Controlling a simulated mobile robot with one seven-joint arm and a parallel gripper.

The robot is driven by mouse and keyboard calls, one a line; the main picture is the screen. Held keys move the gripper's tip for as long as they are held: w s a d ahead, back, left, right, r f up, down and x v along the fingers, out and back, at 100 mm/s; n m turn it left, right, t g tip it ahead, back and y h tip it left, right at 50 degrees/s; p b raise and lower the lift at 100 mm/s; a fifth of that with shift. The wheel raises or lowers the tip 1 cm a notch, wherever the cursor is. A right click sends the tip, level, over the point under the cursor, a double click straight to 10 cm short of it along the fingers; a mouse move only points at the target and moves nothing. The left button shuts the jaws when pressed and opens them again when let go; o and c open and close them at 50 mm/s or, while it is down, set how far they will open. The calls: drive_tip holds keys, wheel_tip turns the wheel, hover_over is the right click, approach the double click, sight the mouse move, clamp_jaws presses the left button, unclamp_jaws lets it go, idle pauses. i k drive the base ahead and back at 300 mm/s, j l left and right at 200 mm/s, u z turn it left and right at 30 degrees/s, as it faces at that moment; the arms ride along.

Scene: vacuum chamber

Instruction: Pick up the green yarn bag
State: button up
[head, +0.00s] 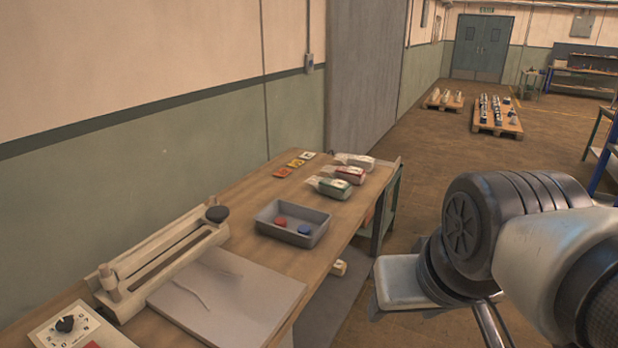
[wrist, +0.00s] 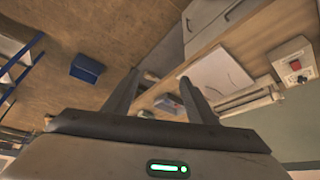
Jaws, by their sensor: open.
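The green yarn bag (head: 336,188) is a pale bag with a green label, lying on the wooden workbench (head: 262,190) in the head view. It lies just beyond the grey tray, in front of a similar bag with a red label. My gripper (wrist: 158,77) shows in the wrist view with its two fingers apart and nothing visible between them. My arm is at the right of the head view, beside the bench and apart from the bag; the fingers cannot be made out there. I cannot pick out the green bag in the wrist view.
The red-labelled bag (head: 350,175) and another pale bag (head: 355,161) lie close behind. A grey tray (head: 262,222) holds a red and a blue item. Small coloured packets (head: 296,163) lie to the left. A sealing device (head: 165,258) stands nearer. Open floor lies right of the bench.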

sight(337, 188)
drive_tip(key=i+u, duration=0.1)
drive_tip(key=u, duration=0.25)
drive_tip(key=l+u, duration=0.15)
drive_tip(key=u, duration=0.2)
drive_tip(key=i+l+u, duration=0.1)
drive_tip(key=u, duration=0.2)
drive_tip(key=i+l+u, duration=0.2)
drive_tip(key=l, duration=0.15)
drive_tip(key=l+u, duration=0.2)
drive_tip(key=l, duration=0.15)
drive_tip(key=i+l+u, duration=0.2)
drive_tip(key=l, duration=0.2)
drive_tip(key=i+l+u, duration=0.1)
drive_tip(key=l+u, duration=0.2)
drive_tip(key=l, duration=0.8)
drive_tip(key=i+l, duration=0.1)
drive_tip(key=l, duration=1.35)
drive_tip(key=i+l+u, duration=0.1)
drive_tip(key=l, duration=1.3)
